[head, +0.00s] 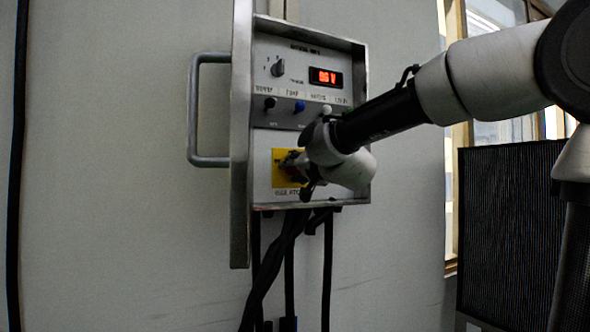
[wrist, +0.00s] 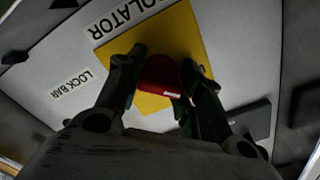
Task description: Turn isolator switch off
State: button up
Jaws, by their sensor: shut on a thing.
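The isolator switch has a red handle (wrist: 160,76) on a yellow plate (wrist: 188,35), seen upside down in the wrist view beside the lettering "ISOLATOR". In the head view the yellow plate (head: 278,178) is at the lower part of the control panel, and my gripper hides most of the switch. My gripper (wrist: 165,80) has one finger on each side of the red handle and is shut on it. In the head view my gripper (head: 290,165) reaches the plate from the right.
The panel box (head: 262,140) is on a pale wall, with a metal handle (head: 191,110) at its left. A small knob (head: 278,68), a red lit display (head: 326,77) and coloured sockets sit above the switch. Black cables (head: 289,270) hang below. A "LOCK BAR" label (wrist: 72,86) is beside the plate.

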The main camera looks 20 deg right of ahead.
jog(key=n, duration=0.4)
jog(key=shift+f+n, duration=0.1)
jog(key=shift+n, duration=2.1)
jog(key=o, duration=1)
jog(key=s, duration=0.4)
jog(key=s+d, duration=0.1)
jog(key=s, duration=0.3)
jog(key=s+d, duration=0.1)
jog(key=s, duration=0.2)
jog(key=shift+s+d, duration=0.2)
jog(key=shift+s, duration=0.2)
